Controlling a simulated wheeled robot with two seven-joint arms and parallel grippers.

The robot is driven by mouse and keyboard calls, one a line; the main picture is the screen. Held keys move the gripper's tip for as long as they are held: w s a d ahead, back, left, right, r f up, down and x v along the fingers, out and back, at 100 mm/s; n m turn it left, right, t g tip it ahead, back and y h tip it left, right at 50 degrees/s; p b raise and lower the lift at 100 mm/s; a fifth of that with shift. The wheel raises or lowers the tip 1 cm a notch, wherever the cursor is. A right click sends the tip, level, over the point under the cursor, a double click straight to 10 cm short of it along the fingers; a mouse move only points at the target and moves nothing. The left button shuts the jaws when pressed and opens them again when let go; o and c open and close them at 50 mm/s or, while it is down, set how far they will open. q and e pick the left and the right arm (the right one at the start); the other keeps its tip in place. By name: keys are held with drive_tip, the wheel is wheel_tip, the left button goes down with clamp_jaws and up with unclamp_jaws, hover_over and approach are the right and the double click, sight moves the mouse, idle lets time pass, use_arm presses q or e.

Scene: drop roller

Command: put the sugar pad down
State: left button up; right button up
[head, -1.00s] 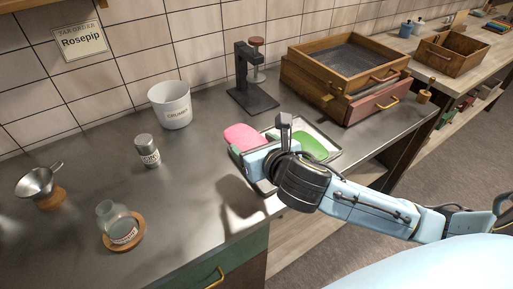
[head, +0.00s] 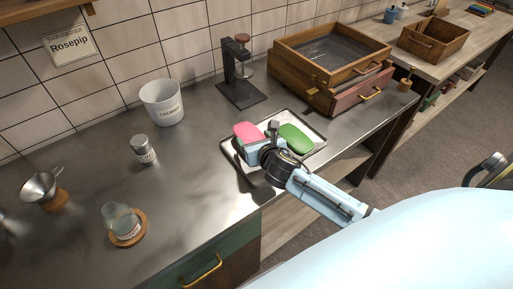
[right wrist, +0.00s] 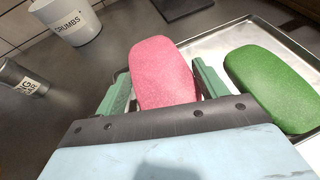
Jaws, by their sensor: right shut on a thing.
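A pink pad (head: 247,131) is held in my right gripper (head: 260,147), over the left part of a metal tray (head: 310,117). In the right wrist view the pink pad (right wrist: 164,72) lies between the two green fingers of the gripper (right wrist: 163,88), which are shut on its sides. I cannot tell whether its underside touches the tray. A green pad (head: 296,138) lies on the tray to the right; it also shows in the right wrist view (right wrist: 272,88). No label shows on either pad. My left gripper is out of view.
A white crumbs bucket (head: 163,102), a labelled shaker (head: 144,150), a glass jar (head: 119,220) on a wooden coaster and a metal funnel (head: 39,187) stand left on the counter. Behind the tray are a dark press stand (head: 240,88) and wooden drawers (head: 335,75). Counter left of the tray is clear.

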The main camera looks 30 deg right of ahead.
drive_tip(key=shift+f+b, duration=0.5)
drive_tip(key=shift+f, duration=1.3)
drive_tip(key=shift+f, duration=0.2)
drive_tip(key=o, duration=1.3)
drive_tip(key=shift+r, duration=0.2)
drive_tip(key=shift+s+r, duration=0.15)
drive_tip(key=shift+s, duration=0.2)
drive_tip(key=p+v, duration=0.1)
drive_tip(key=v, duration=1)
drive_tip(key=shift+s+a, duration=0.15)
drive_tip(key=shift+a, duration=0.05)
